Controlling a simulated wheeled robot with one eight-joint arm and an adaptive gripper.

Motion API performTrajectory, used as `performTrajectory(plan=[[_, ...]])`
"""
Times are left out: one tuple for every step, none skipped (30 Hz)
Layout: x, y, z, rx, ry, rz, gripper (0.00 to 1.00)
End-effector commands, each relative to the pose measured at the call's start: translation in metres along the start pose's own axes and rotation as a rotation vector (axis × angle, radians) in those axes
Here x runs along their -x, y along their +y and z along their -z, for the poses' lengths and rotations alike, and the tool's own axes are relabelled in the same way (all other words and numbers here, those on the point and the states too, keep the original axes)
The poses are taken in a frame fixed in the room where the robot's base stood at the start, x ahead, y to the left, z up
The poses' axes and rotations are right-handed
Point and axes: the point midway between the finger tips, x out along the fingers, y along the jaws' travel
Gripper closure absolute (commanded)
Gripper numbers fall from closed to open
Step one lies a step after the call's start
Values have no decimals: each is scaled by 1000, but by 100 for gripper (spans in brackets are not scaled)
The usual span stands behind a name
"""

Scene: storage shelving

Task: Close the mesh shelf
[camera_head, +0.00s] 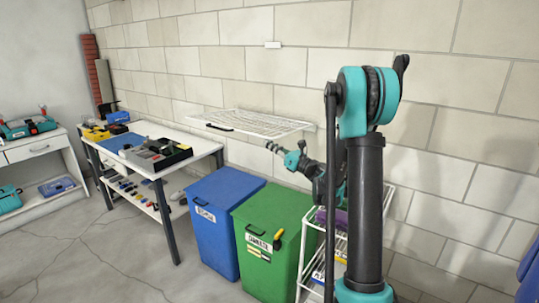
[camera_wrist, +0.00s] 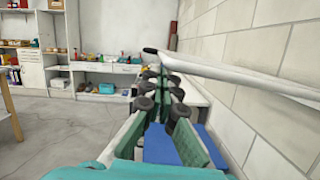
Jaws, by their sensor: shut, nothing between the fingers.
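The mesh shelf (camera_head: 260,123) is a white wire panel on the block wall. It stands out about level, with a dark grip at its front left corner. In the wrist view its white edge (camera_wrist: 245,75) slants across the upper right, ending in a black tip. My gripper (camera_head: 270,147) is just below the shelf's right part in the head view, pointing left. In the wrist view the fingers of my gripper (camera_wrist: 162,74) lie close together with nothing held, below and left of the white edge. Whether they touch the shelf cannot be told.
A blue bin (camera_head: 222,220) and a green bin (camera_head: 272,240) stand below the shelf. A white workbench (camera_head: 195,147) with tools is to the left. A white rack (camera_head: 310,255) stands at the right of the bins. The wall (camera_wrist: 270,115) is close on the right.

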Motion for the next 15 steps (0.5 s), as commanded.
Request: performTrajectory(plan=[[-3,2,-12,-26,-1,6,100],[-4,2,-19,-43,-1,10,100],[-7,2,-29,-68,-1,17,100],[-9,2,-37,-88,-1,22,100],[-10,2,-44,-108,-1,27,100],[-13,1,-55,-134,-1,34,100],[-15,0,-63,-155,-1,39,100],[-17,0,-71,-177,-1,44,100],[-20,-2,-82,-205,-1,52,100],[-22,-4,-90,-226,-1,58,100],[-24,-5,-98,-248,-1,63,100],[-27,-8,-110,-278,-1,71,100],[-29,-10,-119,-302,-1,76,100],[-31,-12,-128,-326,-1,82,100],[-34,-16,-140,-358,-1,90,100]])
